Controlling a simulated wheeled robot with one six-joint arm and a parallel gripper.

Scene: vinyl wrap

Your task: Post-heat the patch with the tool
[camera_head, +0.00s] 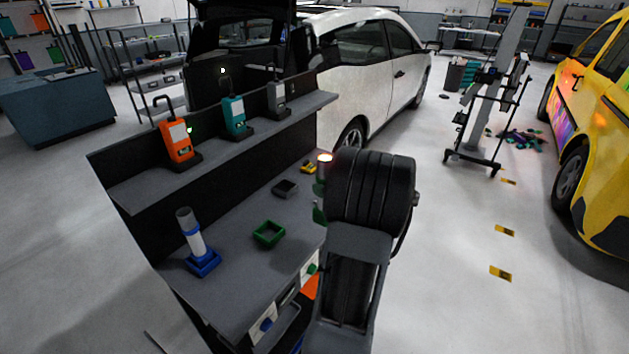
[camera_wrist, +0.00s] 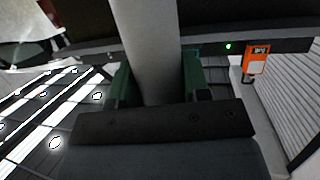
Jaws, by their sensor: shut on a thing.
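My gripper (camera_wrist: 155,85), with green fingers, is shut on a light grey cylindrical tool (camera_wrist: 147,40). I cannot make out a patch for certain. A multicoloured panel (camera_head: 563,115) shows on the side of the yellow car at the right, far from my gripper.
The dark workbench (camera_head: 225,255) holds a blue stand (camera_head: 203,262) with a grey cylinder, an empty green holder (camera_head: 268,233) and a dark holder (camera_head: 285,189). Orange (camera_head: 177,142), teal (camera_head: 234,118) and grey devices stand on its shelf.

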